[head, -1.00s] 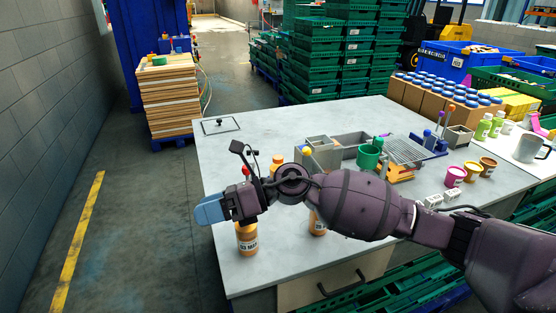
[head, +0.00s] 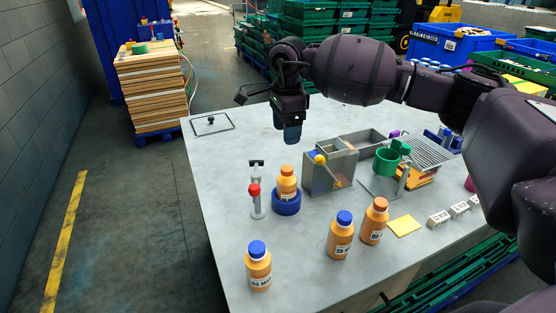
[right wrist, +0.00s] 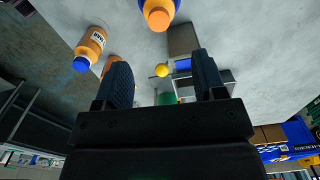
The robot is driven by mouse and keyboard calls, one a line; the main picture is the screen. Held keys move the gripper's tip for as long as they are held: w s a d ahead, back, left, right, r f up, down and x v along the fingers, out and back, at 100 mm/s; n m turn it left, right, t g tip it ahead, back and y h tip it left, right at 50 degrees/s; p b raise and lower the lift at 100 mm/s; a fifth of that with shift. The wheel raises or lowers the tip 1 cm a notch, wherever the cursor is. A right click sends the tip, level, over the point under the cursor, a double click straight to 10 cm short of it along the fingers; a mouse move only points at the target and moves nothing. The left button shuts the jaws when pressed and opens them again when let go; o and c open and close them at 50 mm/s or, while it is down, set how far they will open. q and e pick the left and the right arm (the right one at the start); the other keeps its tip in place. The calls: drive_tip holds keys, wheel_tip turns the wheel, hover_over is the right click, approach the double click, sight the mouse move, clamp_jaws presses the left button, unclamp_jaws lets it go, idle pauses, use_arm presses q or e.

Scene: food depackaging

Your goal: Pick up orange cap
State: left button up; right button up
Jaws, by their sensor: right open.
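An orange cap (head: 287,170) tops an orange bottle (head: 287,185) that stands upright in a blue ring holder (head: 286,204). The cap also shows at the top edge of the right wrist view (right wrist: 158,19). A second orange cap (head: 380,204) is on another bottle (head: 373,226) to the right. My right gripper (head: 292,138) hangs above the table, beyond the ring holder, fingers downward. In the right wrist view its two fingers (right wrist: 161,60) stand apart with nothing held between them. My left gripper is not in view.
Two bottles with blue caps (head: 257,248) (head: 344,217) stand near the front.

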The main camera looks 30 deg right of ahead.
hover_over(287, 168)
wheel_tip(287, 168, down, 5)
drive_tip(key=shift+a+f, duration=0.1)
drive_tip(key=shift+f+p, duration=0.35)
drive_tip(key=shift+f, duration=0.45)
drive_tip(key=shift+f+p, duration=0.3)
drive_tip(key=shift+f, duration=1.7)
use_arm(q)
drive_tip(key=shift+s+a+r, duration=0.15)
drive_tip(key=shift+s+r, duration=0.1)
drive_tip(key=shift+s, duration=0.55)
use_arm(e)
drive_tip(key=c, duration=1)
